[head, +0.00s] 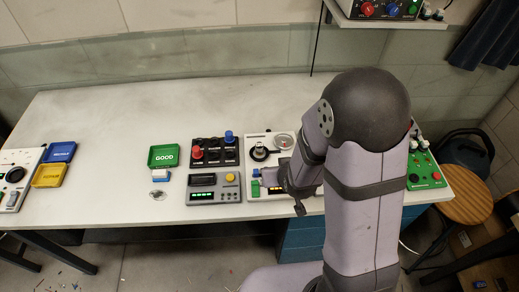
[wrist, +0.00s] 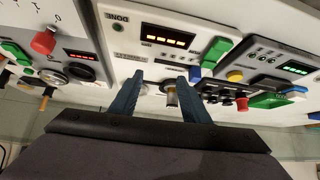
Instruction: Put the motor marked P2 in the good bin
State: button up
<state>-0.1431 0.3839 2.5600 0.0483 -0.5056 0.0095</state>
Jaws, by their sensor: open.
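No P2 mark is legible, so I cannot tell which part is that motor. The green tray marked GOOD (head: 163,156) lies left of centre in the head view; its edge also shows in the wrist view (wrist: 268,101). A small blue and white block (head: 163,177) sits just in front of it, also seen in the wrist view (wrist: 295,93). A green block (wrist: 215,52) and a small blue piece (wrist: 195,73) are on the white panel (wrist: 125,45). My gripper (wrist: 160,88) is open above this panel, its fingers apart, with a metal-coloured post (wrist: 171,96) showing beyond and between them.
A black panel with red and blue knobs (head: 213,152) and a grey unit with a green display (head: 201,195) stand between the tray and my gripper. Blue (head: 60,151) and yellow (head: 49,175) trays lie far left. Bare bench lies left of the GOOD tray. My arm hides part of the right.

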aim_at(261, 148)
jog(key=w+a+t, duration=0.2)
jog(key=shift+w+r+t+y, duration=0.2)
jog(key=shift+w+t+y, duration=0.1)
jog(key=shift+w+y, duration=0.1)
jog(key=shift+w+a+r+n+t, duration=0.35)
jog(key=shift+w+a+t, duration=0.1)
jog(key=shift+t, duration=0.25)
jog(key=shift+w+a+r+t+p, duration=0.1)
jog(key=shift+a+r+t+p, duration=0.25)
jog(key=shift+r+t, duration=0.2)
jog(key=shift+w+a+f+y+b, duration=0.1)
jog(key=shift+w+f+y+b, duration=0.3)
jog(key=shift+b, duration=0.7)
jog(key=shift+w+a+b, duration=0.1)
jog(key=shift+w+b, duration=0.45)
jog(key=shift+b, duration=0.1)
jog(key=shift+f+p+x, duration=0.2)
jog(key=shift+p+x, duration=1.05)
jog(key=shift+x, duration=1.4)
jog(key=shift+s, duration=0.1)
